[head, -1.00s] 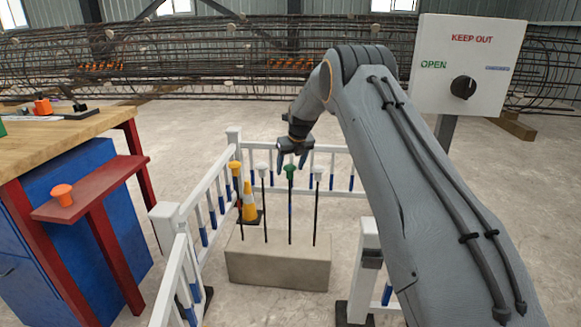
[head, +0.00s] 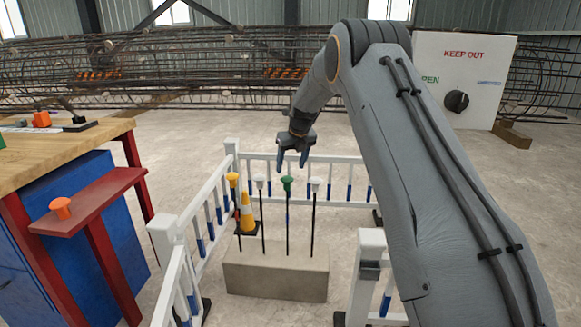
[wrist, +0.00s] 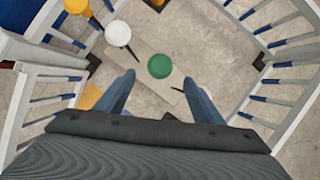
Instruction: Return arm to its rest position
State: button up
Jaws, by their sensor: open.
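My gripper (head: 292,160) is open and empty in the head view, above the concrete block (head: 275,281) and its capped rods. Its fingertips are a little above the green-capped rod (head: 287,184). In the wrist view my open gripper (wrist: 158,85) shows two blue-grey fingers, with the green cap (wrist: 159,66) seen between and beyond them. A white cap (wrist: 118,33) and a yellow-orange cap (wrist: 78,7) stand to the left. My arm reaches from the lower right over the white fence.
A white fence (head: 190,222) surrounds the block, with an orange cone (head: 247,214) inside. A red shelf (head: 95,200) with an orange cap (head: 60,208) stands left, by a wooden bench (head: 60,145). A KEEP OUT panel (head: 462,75) stands right behind my arm. Rebar cages (head: 200,70) lie behind.

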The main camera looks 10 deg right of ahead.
jog(key=s+a+r+n+g, duration=0.1)
jog(key=s+a+r+n, duration=0.25)
jog(key=s+n, duration=0.35)
jog(key=s+a+r+n, duration=0.3)
jog(key=s+a+n, duration=0.1)
jog(key=s, duration=0.5)
jog(key=s+a+r+n+g, duration=0.1)
jog(key=s+a+r+n, duration=0.2)
jog(key=s+n, duration=0.4)
jog(key=s+f+n+g+p, duration=0.1)
jog(key=s+n, duration=0.8)
jog(key=s, duration=0.9)
jog(key=s+n+g, duration=0.1)
jog(key=s+n, duration=0.9)
jog(key=s, duration=0.7)
jog(key=d+r+m+h+p, duration=0.1)
jog(key=d+r+m+p, duration=0.2)
jog(key=d+r+p, duration=0.6)
jog(key=shift+d+r+p, duration=0.25)
jog(key=shift+r+p, duration=0.1)
jog(key=shift+p, duration=4.25)
jog(key=shift+s, duration=0.1)
